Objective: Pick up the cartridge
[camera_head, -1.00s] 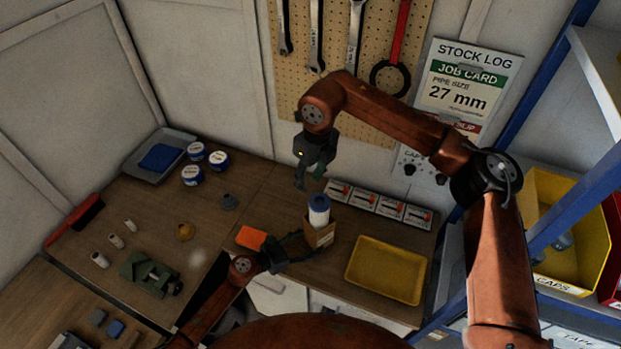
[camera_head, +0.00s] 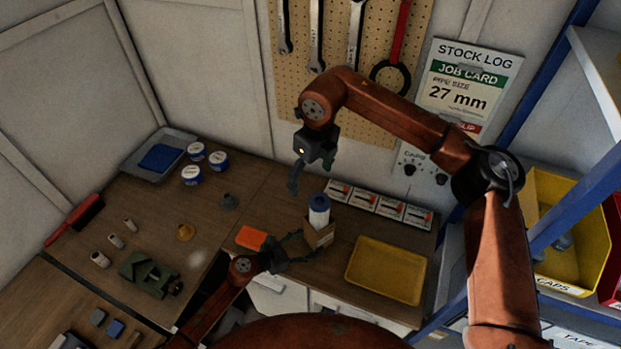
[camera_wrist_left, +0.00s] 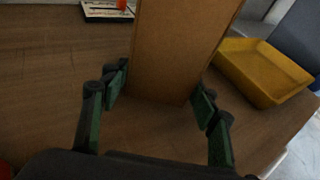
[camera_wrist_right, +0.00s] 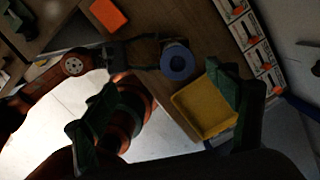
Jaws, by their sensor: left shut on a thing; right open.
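The cartridge (camera_head: 319,210) is a white cylinder with a blue top, standing upright in an open cardboard box (camera_head: 318,236) on the bench. Its blue ring end also shows from above in the right wrist view (camera_wrist_right: 178,62). My left gripper (camera_head: 303,246) is shut on the box, its green-padded fingers on either side of the cardboard; the box (camera_wrist_left: 178,50) fills the middle of the left wrist view. My right gripper (camera_head: 303,183) is open and empty, above and a little left of the cartridge. Its fingers (camera_wrist_right: 165,105) are spread wide in the right wrist view.
A yellow tray (camera_head: 386,270) lies right of the box. An orange block (camera_head: 251,238) lies left of the box. A blue-framed shelf with a yellow caps bin (camera_head: 566,235) stands at the right.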

